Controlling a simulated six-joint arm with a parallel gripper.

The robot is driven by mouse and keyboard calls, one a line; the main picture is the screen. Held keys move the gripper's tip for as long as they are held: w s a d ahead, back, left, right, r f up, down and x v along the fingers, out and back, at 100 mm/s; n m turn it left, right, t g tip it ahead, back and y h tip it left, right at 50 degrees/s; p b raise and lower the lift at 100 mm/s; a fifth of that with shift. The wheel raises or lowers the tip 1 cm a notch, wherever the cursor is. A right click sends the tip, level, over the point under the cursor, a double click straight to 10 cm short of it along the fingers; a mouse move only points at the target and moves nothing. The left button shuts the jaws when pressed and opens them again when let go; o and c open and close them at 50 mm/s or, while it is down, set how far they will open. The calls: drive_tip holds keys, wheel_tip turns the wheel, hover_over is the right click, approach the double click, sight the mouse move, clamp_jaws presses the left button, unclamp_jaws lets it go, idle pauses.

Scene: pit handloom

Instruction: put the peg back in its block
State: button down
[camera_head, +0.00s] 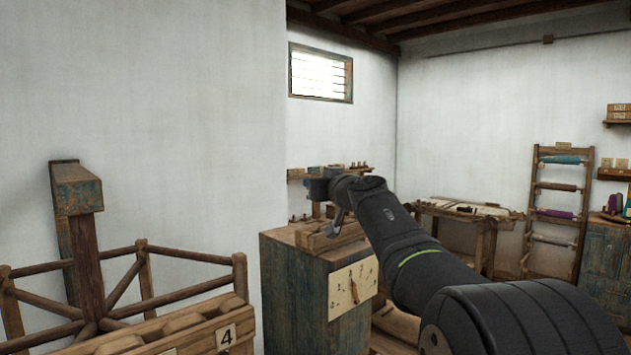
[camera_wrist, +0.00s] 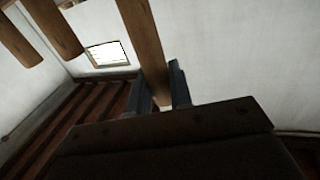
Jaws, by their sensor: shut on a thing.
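A brown wooden peg (camera_wrist: 146,38) runs down from the top edge of the wrist view. My gripper (camera_wrist: 156,92) is shut on it, one dark finger on each side. The peg's far end is cut off by the frame. In the head view my gripper (camera_head: 337,212) is over the top of a wooden cabinet, small and partly hidden by my arm; the held peg cannot be made out there. A wooden block (camera_head: 330,239) lies on the cabinet just below the gripper. I cannot tell whether the peg touches it, nor can I see an empty hole.
The cabinet (camera_head: 293,290) carries a numbered card (camera_head: 341,292). Other wooden rods (camera_wrist: 52,28) hang into the wrist view's upper left. A wooden frame tagged 4 (camera_head: 190,335) stands front left. A rack (camera_head: 537,205) leans at the right.

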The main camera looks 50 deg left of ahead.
sight(318, 209)
drive_tip(key=shift+f, duration=3.05)
drive_tip(key=c, duration=1.2)
unclamp_jaws()
drive_tip(key=v, duration=1.7)
drive_tip(key=shift+d, duration=0.2)
drive_tip(key=shift+s, duration=0.15)
